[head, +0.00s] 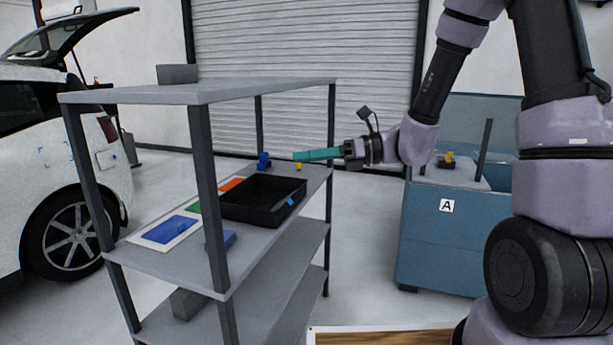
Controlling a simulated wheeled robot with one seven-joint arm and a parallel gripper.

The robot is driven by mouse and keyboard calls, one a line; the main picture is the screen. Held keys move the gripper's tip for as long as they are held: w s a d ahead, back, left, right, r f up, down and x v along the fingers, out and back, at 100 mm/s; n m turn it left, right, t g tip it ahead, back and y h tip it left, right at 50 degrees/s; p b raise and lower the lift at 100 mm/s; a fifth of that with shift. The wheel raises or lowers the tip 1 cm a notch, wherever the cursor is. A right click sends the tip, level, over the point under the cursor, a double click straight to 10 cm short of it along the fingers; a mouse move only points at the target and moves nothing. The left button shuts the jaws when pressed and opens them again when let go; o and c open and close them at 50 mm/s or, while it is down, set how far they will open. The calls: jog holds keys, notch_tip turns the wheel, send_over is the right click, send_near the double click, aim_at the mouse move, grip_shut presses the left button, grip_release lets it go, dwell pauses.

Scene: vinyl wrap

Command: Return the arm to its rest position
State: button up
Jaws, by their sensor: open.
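My arm comes in from the right side of the head view and bends down, then reaches left. My gripper (300,156) has long teal fingers and points left, over or near the back right part of the shelf's middle level. The fingers overlap each other from this side, so the gap between them is hard to see. Nothing shows held in them; the gripper is open.
A grey shelf unit (240,90) with upright posts stands at the left, carrying a black tray (250,215), coloured cards (185,223) and small blue pieces (264,160). A blue cabinet (440,245) marked A stands right. A white car (30,160) is far left. Floor shows between shelf and cabinet.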

jog(key=s+d+r+n+h, duration=0.4)
jog(key=s+d+n+h, duration=0.5)
jog(key=n, duration=0.3)
jog(key=s+d+r+n+t+h, duration=0.1)
jog(key=d+r+n+t+h, duration=0.1)
jog(key=d, duration=0.5)
jog(key=s+d+r+n+t+h, duration=0.1)
jog(key=d+r+n+t+h, duration=0.2)
jog(key=d, duration=0.5)
notch_tip(320, 180, up, 2)
jog(key=shift+s+d+r+n+t, duration=0.2)
jog(key=shift+d+n+t, duration=0.1)
jog(key=shift+n+t, duration=0.6)
jog(key=shift+a+f, duration=0.1)
jog(key=shift+a, duration=0.05)
